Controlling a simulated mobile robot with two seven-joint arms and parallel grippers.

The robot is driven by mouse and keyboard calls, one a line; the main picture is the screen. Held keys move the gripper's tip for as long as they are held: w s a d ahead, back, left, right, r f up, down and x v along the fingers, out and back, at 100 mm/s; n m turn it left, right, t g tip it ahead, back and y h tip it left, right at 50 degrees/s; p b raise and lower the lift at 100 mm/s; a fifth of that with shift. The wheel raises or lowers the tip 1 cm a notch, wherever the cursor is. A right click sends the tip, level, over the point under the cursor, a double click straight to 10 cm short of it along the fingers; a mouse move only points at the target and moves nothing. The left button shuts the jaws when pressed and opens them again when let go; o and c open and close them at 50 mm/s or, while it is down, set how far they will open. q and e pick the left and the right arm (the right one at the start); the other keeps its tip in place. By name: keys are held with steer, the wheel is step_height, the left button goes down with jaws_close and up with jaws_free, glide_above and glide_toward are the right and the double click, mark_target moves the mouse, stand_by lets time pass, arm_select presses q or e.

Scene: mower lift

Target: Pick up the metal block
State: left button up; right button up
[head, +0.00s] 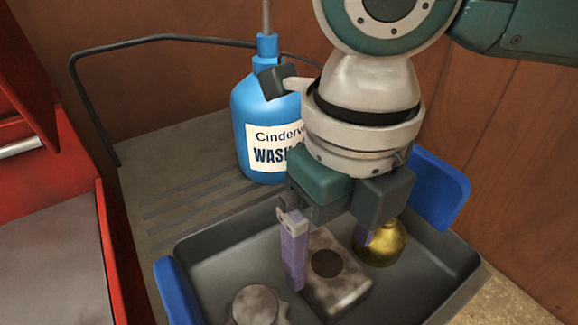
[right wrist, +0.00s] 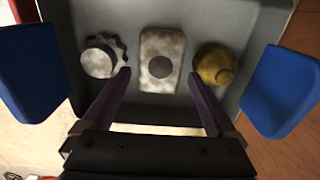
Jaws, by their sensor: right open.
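The metal block (head: 345,290) is a grey, worn rectangular piece with a dark round spot on top. It lies in the middle of a dark grey tray (head: 205,262) with blue end handles. In the right wrist view the block (right wrist: 163,45) sits between a toothed grey part and a brass part. My right gripper (head: 330,262) is above the tray, open and empty, with one purple finger on each side of the block in the head view. In the right wrist view its fingertips (right wrist: 160,75) straddle the block's near end, apart from it. My left gripper is not in view.
The toothed grey part (head: 255,305) lies left of the block and the brass part (head: 380,245) right of it, both close by. A blue wash bottle (head: 258,110) stands behind the tray. A red cabinet (head: 105,240) is at the left; a wooden wall is behind.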

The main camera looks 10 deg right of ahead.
mark_target(326, 263)
steer(key=f, duration=0.4)
steer(key=shift+w+f, duration=0.2)
steer(key=shift+f, duration=0.05)
steer(key=shift+c, duration=0.4)
steer(key=shift+a+r, duration=0.1)
jaws_close()
